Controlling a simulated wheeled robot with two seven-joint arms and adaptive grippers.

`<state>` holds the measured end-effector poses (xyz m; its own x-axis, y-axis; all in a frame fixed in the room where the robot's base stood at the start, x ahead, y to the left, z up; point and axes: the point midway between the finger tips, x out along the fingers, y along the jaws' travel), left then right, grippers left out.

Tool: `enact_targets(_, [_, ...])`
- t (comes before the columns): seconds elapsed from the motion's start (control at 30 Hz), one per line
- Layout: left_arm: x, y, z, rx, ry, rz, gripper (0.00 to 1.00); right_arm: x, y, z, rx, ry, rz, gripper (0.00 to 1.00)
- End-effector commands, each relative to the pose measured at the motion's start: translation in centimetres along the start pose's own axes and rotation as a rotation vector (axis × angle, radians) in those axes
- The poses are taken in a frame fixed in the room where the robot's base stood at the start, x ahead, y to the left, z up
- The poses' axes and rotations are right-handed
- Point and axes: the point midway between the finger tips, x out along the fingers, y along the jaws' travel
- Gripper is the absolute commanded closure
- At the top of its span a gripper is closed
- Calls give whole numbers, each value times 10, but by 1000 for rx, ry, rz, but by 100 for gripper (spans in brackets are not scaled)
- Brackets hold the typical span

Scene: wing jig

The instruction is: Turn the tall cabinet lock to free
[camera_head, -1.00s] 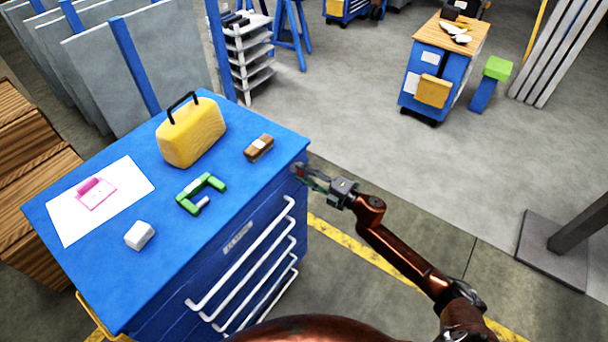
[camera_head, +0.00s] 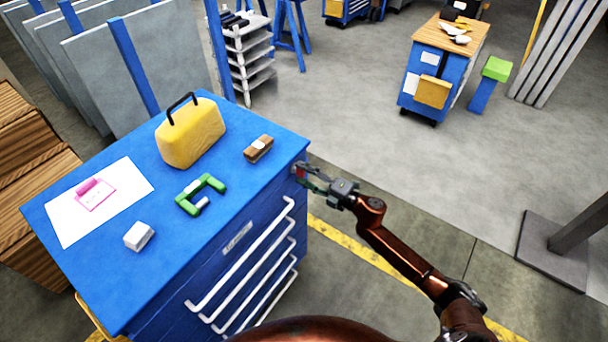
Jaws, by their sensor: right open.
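The blue tool cabinet (camera_head: 258,232) with white drawer handles stands at the left. A small red and grey part, which looks like the lock (camera_head: 301,170), shows at the cabinet's upper right corner. My right gripper (camera_head: 306,176) is open, with its fingers at that corner around or beside this part. Whether the fingers touch it is too small to tell. The lock's turn position cannot be read. My left gripper does not show.
On the cabinet top are a yellow case (camera_head: 190,136), a brown block (camera_head: 258,148), a green clamp (camera_head: 201,194), a white block (camera_head: 139,236) and a white sheet (camera_head: 125,187) with a pink item. Wooden boxes (camera_head: 28,190) stand left.

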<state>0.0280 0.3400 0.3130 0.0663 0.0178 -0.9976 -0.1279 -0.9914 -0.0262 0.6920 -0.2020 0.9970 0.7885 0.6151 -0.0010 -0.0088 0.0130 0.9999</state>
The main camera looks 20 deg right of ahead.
Motion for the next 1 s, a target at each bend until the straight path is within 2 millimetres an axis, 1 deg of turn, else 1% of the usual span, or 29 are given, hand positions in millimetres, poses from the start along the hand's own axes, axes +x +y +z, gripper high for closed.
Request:
enact_targets(0.17, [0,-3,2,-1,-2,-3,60,-1,0,0,1,0,0,48])
enact_targets(0.27, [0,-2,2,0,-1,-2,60,-9,-1,0,1,-1,0,48])
enact_targets(0.37, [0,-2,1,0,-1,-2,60,-24,-1,0,1,-2,-2,48])
enact_targets(0.6, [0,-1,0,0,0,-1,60,-75,-1,0,1,-2,-3,48])
enact_targets(0.7, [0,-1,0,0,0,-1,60,-93,-1,0,1,-2,-2,48])
enact_targets(0.83, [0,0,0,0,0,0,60,-110,-1,0,1,-1,-1,48])
enact_targets(1.0, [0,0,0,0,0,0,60,-120,0,0,1,0,0,48])
